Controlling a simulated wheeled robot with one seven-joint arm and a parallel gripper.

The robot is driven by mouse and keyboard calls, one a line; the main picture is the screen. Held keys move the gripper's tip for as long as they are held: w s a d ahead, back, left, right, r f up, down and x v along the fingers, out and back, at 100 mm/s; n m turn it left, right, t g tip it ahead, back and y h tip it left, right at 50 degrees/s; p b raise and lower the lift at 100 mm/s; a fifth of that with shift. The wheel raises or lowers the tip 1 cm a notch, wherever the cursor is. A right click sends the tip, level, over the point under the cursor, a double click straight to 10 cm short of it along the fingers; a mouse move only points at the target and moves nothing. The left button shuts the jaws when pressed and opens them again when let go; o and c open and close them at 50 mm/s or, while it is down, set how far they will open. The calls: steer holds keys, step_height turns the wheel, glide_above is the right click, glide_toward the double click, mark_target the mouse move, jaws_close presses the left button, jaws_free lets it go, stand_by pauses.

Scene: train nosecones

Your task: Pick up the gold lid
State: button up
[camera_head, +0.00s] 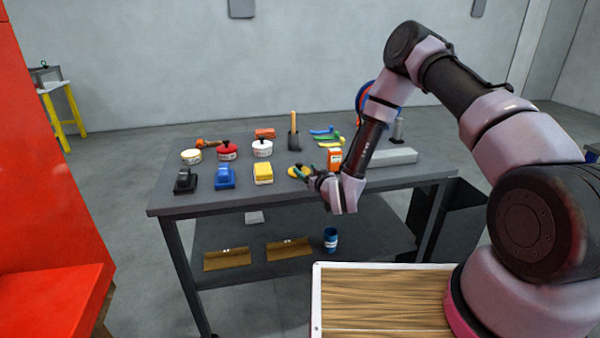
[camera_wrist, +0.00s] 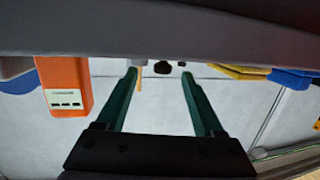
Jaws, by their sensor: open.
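The gold lid (camera_head: 297,171) is a small flat round thing on the grey table, partly hidden by my gripper in the head view. I cannot make it out in the wrist view. My gripper (camera_head: 302,173) is low over the front of the table, right at the lid in the picture. In the wrist view its two green fingers (camera_wrist: 159,74) are wide apart with nothing held between them. I cannot tell whether the fingers touch the lid.
A yellow block (camera_head: 263,173) and blue block (camera_head: 224,178) stand to the left. Behind are a white pot (camera_head: 262,148) and an upright wooden-handled tool (camera_head: 293,125).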

mark_target(299, 163)
steer(key=x, duration=0.5)
steer(key=shift+a, duration=0.25)
jaws_close()
